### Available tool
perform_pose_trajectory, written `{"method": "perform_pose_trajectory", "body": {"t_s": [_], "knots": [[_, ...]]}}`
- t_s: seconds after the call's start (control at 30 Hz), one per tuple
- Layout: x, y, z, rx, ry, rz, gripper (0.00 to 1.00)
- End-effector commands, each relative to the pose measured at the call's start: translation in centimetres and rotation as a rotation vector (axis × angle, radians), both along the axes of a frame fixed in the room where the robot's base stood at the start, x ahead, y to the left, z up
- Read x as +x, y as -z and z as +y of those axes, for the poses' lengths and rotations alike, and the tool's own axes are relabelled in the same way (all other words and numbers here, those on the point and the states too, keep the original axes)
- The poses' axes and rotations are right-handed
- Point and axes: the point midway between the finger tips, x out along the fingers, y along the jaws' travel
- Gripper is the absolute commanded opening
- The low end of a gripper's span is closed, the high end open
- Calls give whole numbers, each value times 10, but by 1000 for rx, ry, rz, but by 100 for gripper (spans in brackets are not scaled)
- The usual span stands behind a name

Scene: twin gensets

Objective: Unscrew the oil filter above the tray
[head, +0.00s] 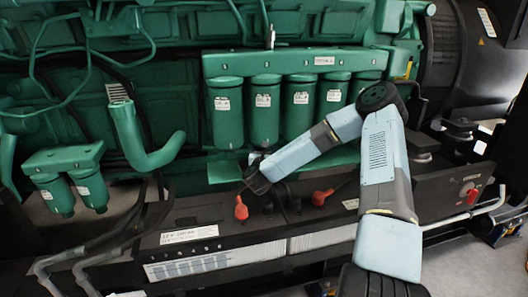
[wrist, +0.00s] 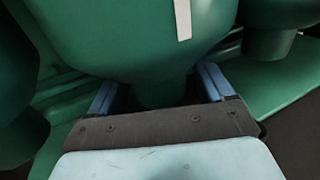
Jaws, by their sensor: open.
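Several green oil filters hang in a row under a green header (head: 290,62). My gripper (head: 254,157) is just under the second filter from the left (head: 262,120). In the wrist view my gripper (wrist: 158,90) is open, its two blue fingers on either side of the narrow lower end of a green filter (wrist: 130,35) with a white label strip. I cannot tell whether the fingers touch it. A flat green tray-like surface (wrist: 272,85) lies below the filters; it also shows in the head view (head: 325,160), partly hidden by my arm.
Two smaller green filters (head: 75,192) hang at the left beside a curved green pipe (head: 140,140). Red-capped terminals (head: 241,208) and (head: 321,197) stand on the black battery boxes (head: 200,222) below my gripper. Neighbouring filters (wrist: 265,30) leave little sideways room.

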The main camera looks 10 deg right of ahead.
Motion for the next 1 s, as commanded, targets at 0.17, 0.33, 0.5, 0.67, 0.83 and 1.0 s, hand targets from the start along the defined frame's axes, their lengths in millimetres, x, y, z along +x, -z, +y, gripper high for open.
{"method": "perform_pose_trajectory", "body": {"t_s": [0.17,0.33,0.5,0.67,0.83,1.0], "knots": [[0,0,-1,0,4,0,81],[-1,0,-1,-1,-73,0,81],[0,0,-1,0,-161,0,81],[0,0,-2,-1,-277,0,81],[0,0,-3,1,-422,0,81],[0,1,-3,0,-557,0,81]]}}
